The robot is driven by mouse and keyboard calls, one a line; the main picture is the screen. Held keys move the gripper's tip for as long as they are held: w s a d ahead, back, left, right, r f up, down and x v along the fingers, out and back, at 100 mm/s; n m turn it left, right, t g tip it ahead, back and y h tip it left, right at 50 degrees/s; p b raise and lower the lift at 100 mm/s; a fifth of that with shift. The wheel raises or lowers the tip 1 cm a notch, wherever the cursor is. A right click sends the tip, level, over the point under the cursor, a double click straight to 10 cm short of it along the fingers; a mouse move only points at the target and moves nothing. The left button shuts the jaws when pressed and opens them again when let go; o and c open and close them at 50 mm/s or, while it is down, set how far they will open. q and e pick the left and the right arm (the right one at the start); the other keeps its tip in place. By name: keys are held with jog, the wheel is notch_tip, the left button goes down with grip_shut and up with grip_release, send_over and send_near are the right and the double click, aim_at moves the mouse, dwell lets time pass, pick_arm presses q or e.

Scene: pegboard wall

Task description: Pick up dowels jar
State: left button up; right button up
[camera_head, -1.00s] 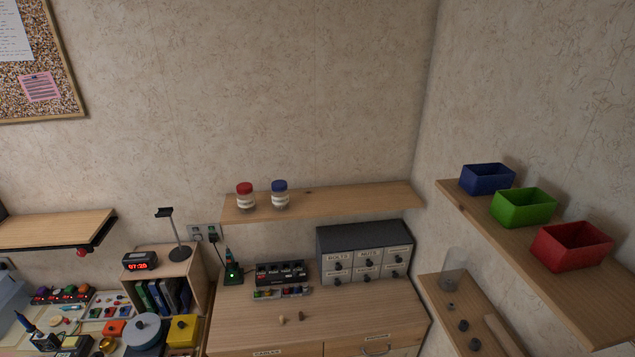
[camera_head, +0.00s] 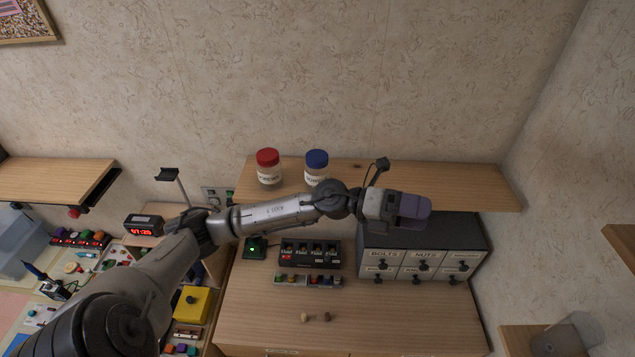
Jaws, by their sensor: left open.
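Two jars stand side by side on the wooden wall shelf (camera_head: 460,190). One is the red-lidded jar (camera_head: 269,168) and the other is the blue-lidded jar (camera_head: 316,167). Both have pale labels, too small to read with certainty, so I cannot tell which is the dowels jar. My left arm reaches in from the lower left, passing in front of the shelf. My left gripper (camera_head: 414,210) has purple fingers, is open and empty, and is to the right of both jars, in front of the shelf's front edge. My right gripper is not in view.
Below the shelf are a grey labelled drawer cabinet (camera_head: 424,250), a black charger rack (camera_head: 310,252) and a device with a green light (camera_head: 256,247). Two small wooden pieces (camera_head: 316,317) lie on the wooden worktop (camera_head: 400,320). The shelf is clear right of the jars.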

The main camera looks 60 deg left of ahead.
pick_arm(q)
jog(key=a+m+g+y+b, duration=0.1)
jog(key=a+m+g+y, duration=0.25)
jog(key=a+m, duration=0.2)
jog(key=n+g+y+b, duration=0.2)
jog(key=g+y+b, duration=0.15)
jog(key=y, duration=0.75)
send_near(316, 156)
jog(key=shift+g, duration=0.3)
jog(key=x, duration=0.3)
jog(key=w+p+x, duration=0.1)
jog(key=x, duration=0.3)
jog(key=shift+w+r, duration=0.1)
jog(key=shift+r, duration=0.05)
jog(key=x, duration=0.1)
jog(key=p+x, duration=0.2)
jog(key=x, duration=0.1)
jog(key=shift+s, duration=0.3)
jog(key=shift+x, duration=0.8)
jog(key=c, duration=1.4)
